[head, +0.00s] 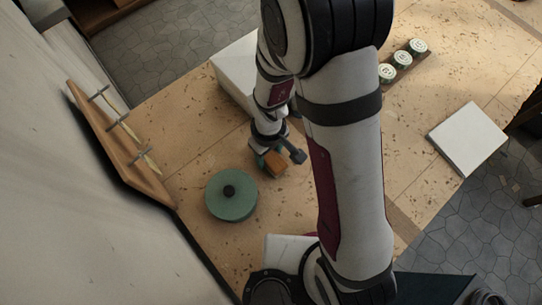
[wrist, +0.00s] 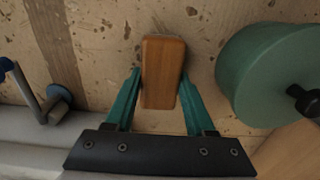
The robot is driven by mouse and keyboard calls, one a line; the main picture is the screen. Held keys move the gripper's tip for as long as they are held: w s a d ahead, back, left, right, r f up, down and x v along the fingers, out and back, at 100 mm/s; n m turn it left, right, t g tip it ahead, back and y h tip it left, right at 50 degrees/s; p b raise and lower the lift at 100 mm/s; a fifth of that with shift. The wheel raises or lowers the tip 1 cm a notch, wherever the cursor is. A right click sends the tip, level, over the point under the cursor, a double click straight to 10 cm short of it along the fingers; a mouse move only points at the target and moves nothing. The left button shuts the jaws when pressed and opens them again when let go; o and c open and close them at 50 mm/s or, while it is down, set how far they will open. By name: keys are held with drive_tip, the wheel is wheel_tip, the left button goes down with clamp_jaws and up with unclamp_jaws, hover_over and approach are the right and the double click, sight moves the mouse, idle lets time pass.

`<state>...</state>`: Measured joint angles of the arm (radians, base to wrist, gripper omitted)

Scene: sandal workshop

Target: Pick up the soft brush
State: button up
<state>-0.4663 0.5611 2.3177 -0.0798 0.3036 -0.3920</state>
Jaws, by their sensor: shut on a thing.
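The soft brush shows as an orange-brown wooden block (wrist: 162,62) between my gripper's two green fingers (wrist: 161,85) in the wrist view. The fingers are shut on its long sides. Its far end sticks out past the fingertips, and its bristles are hidden. In the head view the brush (head: 275,163) is at my gripper (head: 270,158), low over the workbench, just above and right of a round green pot. I cannot tell whether it touches the bench.
The lidded green pot (head: 231,196) stands close by. A pale block (head: 236,72) is behind the gripper. Several tins (head: 402,60) sit in a rack at the back right, and a white slab (head: 468,138) lies right. A wooden tool board (head: 118,142) stands left.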

sight(269, 154)
clamp_jaws()
drive_tip(key=shift+r, duration=0.6)
wheel_tip(269, 154, up, 3)
drive_tip(key=shift+r, duration=0.15)
drive_tip(key=d+r, duration=0.6)
drive_tip(key=d, duration=0.5)
drive_tip(key=shift+s+d+r, duration=0.3)
drive_tip(key=shift+s+d, duration=0.05)
drive_tip(key=shift+s, duration=0.1)
drive_tip(key=o, duration=0.6)
unclamp_jaws()
drive_tip(key=c, duration=0.5)
drive_tip(key=w+a+r+n, duration=0.2)
drive_tip(key=w+a+n, duration=0.1)
drive_tip(key=w+n, duration=0.4)
drive_tip(key=w+a+r+n, duration=0.2)
drive_tip(key=w+n, duration=0.3)
drive_tip(key=w, duration=0.4)
drive_tip(key=w+a+r+n, duration=0.2)
drive_tip(key=w+a+n, duration=0.1)
drive_tip(key=w+n, duration=0.4)
drive_tip(key=shift+m, duration=0.5)
drive_tip(key=shift+w+f, duration=0.2)
drive_tip(key=shift+f, duration=0.75)
drive_tip(key=shift+w+f, duration=0.25)
drive_tip(key=shift+f, duration=0.7)
drive_tip(key=shift+w+f, duration=0.2)
drive_tip(key=shift+f, duration=0.75)
